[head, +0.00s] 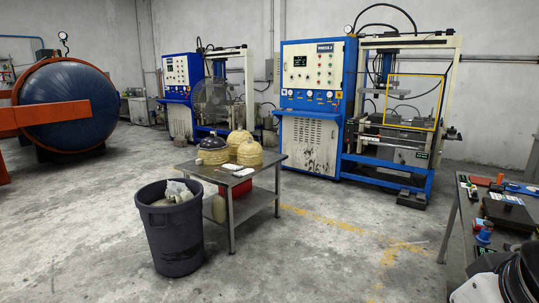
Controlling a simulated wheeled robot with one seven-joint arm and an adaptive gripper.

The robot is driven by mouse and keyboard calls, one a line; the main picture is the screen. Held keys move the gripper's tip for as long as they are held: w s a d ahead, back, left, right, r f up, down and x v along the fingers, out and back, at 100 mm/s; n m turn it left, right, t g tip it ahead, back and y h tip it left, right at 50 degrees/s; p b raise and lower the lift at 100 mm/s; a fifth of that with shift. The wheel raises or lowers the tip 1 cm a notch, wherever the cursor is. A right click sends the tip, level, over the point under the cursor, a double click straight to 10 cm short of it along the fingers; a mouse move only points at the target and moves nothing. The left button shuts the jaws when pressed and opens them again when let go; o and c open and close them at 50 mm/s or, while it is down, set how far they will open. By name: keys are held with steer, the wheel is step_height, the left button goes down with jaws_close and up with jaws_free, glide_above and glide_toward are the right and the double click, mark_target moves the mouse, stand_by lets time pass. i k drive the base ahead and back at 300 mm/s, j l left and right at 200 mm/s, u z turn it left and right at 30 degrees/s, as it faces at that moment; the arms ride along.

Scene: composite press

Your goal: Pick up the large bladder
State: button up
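Three rounded, ribbed, cream-coloured pieces that may be bladders stand close together on a low metal table (236,181) in the middle of the head view. One, at the left, has a dark top (213,145). A cream one (238,137) is at the back, and another cream one (250,153) is at the front right. I cannot tell for sure which is the large bladder. A black and white part at the bottom right corner looks like part of my arm. My gripper's fingers do not show.
A dark bin (172,235) with waste stands against the table's front left. Small white items (243,172) lie on the tabletop. A workbench (470,215) with tools is at the right. Blue and white presses (312,105) stand behind. The floor between table and workbench is clear.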

mark_target(250, 153)
steer(key=i+j, duration=0.3)
steer(key=j, duration=0.15)
steer(key=i+j, duration=0.25)
steer(key=j, duration=0.25)
steer(key=i+j, duration=0.15)
steer(key=i, duration=0.3)
steer(key=i+j+z, duration=0.1)
steer(key=i, duration=0.4)
steer(key=i+j, duration=0.2)
steer(key=i, duration=0.25)
steer(key=i+j+z, duration=0.1)
steer(key=i, duration=0.4)
steer(key=i+j+z, duration=0.1)
steer(key=i+z, duration=0.4)
steer(key=i, duration=1.05)
steer(key=i+l+u, duration=0.3)
steer(key=i+u, duration=0.2)
steer(key=i+l+u, duration=1)
steer(key=l, duration=0.4)
steer(key=i+j, duration=0.05)
